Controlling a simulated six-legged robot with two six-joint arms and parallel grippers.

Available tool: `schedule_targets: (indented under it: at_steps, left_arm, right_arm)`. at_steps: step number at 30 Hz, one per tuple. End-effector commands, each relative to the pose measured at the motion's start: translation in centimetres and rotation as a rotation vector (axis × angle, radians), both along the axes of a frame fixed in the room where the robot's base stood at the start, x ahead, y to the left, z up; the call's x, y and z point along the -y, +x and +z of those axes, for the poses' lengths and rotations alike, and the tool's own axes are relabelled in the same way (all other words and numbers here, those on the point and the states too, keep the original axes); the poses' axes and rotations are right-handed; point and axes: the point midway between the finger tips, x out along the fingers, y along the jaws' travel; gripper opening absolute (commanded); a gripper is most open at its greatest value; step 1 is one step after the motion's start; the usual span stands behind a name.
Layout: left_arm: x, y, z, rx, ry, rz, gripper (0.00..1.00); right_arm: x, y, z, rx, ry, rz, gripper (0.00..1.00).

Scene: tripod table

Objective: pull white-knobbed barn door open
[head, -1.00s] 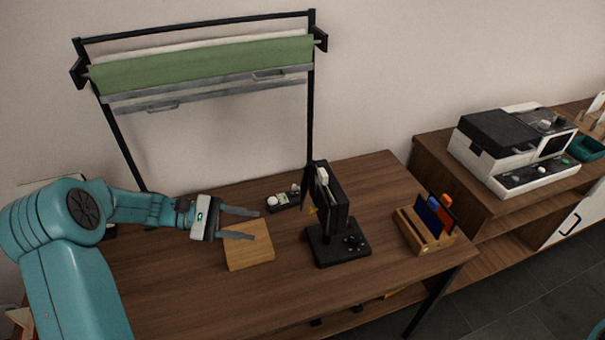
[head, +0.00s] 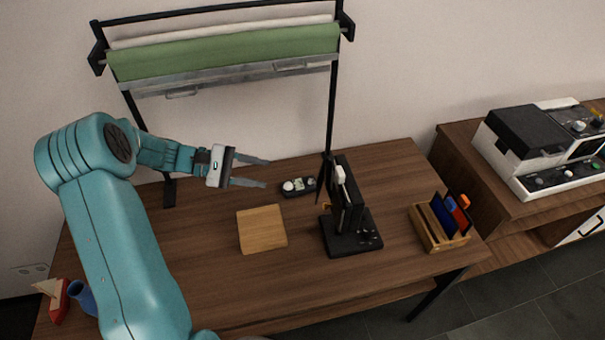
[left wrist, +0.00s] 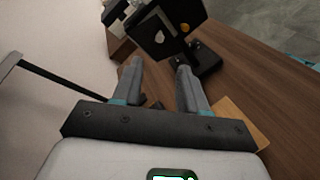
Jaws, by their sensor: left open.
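A black lamp-like device (head: 350,205) stands on the tripod table (head: 190,265), with a thin dark door leaf (head: 325,178) on its left side. A white part shows near its top. In the left wrist view its black panel (left wrist: 168,32) lies beyond the fingertips, with a small pale knob (left wrist: 159,38) on its face. I cannot tell for sure which leaf bears this knob. My left gripper (head: 266,173) is open and empty, left of the device and apart from it; its fingers also show in the left wrist view (left wrist: 160,66). My right gripper is not in view.
A wooden block (head: 262,229) lies below and in front of the gripper. A small dark tray with white knobs (head: 298,187) sits behind it. A wooden holder (head: 440,228) stands right of the device. A black frame with a green roll (head: 225,55) rises at the back.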

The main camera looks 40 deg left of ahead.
Motion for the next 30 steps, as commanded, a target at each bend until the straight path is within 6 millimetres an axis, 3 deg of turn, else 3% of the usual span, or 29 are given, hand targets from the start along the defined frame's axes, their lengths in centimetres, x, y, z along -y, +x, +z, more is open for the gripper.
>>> schedule_targets:
  at_steps: [6, 12, 18, 26, 27, 30]
  left_arm:
    - [4.4, 3.3, -1.1, -0.001, -0.003, -0.007, 0.42]
    - [7.2, 5.6, -2.2, 0.0, -0.003, -0.007, 0.42]
    - [8.3, 6.6, -2.8, 0.001, -0.001, -0.004, 0.42]
    - [8.5, 6.6, -2.9, 0.0, 0.0, -0.004, 0.42]
    - [8.4, 6.6, -2.9, 0.0, 0.0, -0.004, 0.36]
    - [8.4, 6.6, -2.9, 0.001, 0.0, -0.004, 0.03]
  right_arm:
    - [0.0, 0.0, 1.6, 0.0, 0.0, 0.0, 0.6]
    - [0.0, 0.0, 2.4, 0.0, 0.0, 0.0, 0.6]
    - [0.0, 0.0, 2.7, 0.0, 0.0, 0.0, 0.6]
    - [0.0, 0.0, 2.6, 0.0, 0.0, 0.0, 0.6]
    - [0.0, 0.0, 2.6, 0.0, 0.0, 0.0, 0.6]
    - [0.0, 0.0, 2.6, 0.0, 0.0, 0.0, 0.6]
